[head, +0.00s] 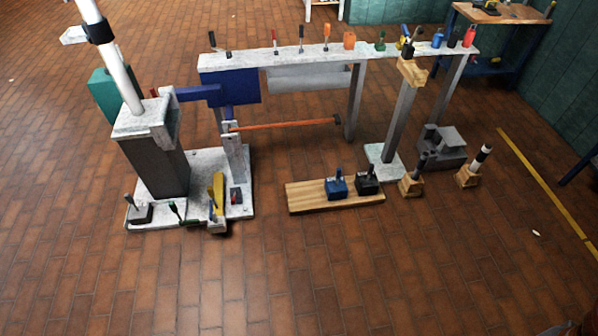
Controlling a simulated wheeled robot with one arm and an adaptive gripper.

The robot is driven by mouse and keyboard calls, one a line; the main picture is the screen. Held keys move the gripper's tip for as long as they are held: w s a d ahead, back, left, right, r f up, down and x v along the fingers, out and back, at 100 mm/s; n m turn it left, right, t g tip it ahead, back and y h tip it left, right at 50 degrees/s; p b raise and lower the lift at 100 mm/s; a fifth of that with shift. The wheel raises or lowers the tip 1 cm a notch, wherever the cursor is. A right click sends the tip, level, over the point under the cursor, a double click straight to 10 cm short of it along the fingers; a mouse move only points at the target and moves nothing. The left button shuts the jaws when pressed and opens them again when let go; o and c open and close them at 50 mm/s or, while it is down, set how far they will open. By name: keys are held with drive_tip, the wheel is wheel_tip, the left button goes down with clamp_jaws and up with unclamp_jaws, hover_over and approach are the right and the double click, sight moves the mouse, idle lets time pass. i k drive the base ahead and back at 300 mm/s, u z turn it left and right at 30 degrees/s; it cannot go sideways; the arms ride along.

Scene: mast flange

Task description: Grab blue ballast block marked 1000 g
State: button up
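A blue block (336,188) with a dark upright handle stands on a light wooden board (307,198) on the brick floor, right of the picture's middle. A white patch shows on its top edge, too small to read, so I cannot confirm a 1000 g mark. A black block (367,183) with a similar handle stands just right of it on the same board. My gripper is not in view.
A white-topped bench (270,58) with several tools stands behind the board. A pale base plate (165,216) with a white mast (120,70) stands at left. Small wooden stands (468,177) are right of the board. The floor (330,275) in front is clear.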

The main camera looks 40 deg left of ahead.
sight(335, 188)
drive_tip(key=u, duration=1.1)
drive_tip(key=i, duration=1.05)
drive_tip(key=u, duration=0.95)
drive_tip(key=i, duration=0.8)
drive_tip(key=u, duration=0.15)
